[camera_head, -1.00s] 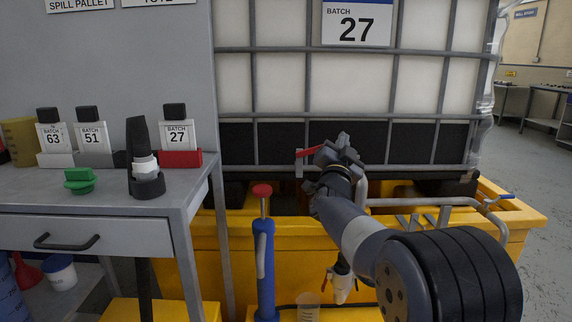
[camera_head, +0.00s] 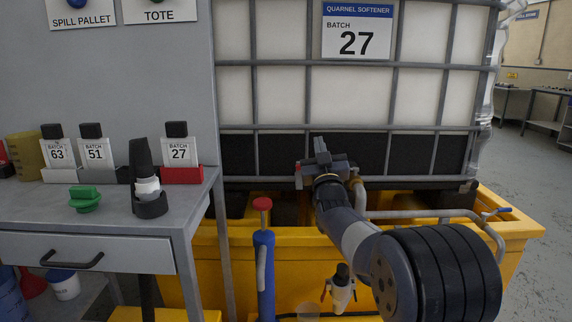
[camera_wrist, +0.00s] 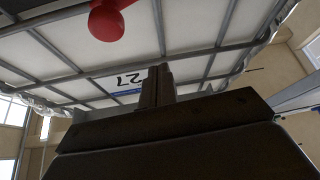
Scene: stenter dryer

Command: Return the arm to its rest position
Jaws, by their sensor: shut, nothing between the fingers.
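My gripper (camera_head: 321,148) is in front of the lower part of the caged white tote (camera_head: 343,95), at the dark band under its white panels. Its fingers point up and are together, with nothing between them. The wrist view also shows my gripper (camera_wrist: 157,84) with the closed fingers against the tote, whose batch 27 sign (camera_wrist: 128,84) appears upside down. A red round part (camera_wrist: 106,22) shows at the top of the wrist view. A bit of red (camera_head: 298,168) shows just left of my gripper in the head view; the gripper hides much of it.
A yellow spill pallet (camera_head: 400,258) stands under the tote, with grey pipes at the right. A blue pump with a red knob (camera_head: 262,204) stands left of my arm. The grey bench (camera_head: 110,222) holds bottles and a green cap (camera_head: 85,198). Floor is clear at right.

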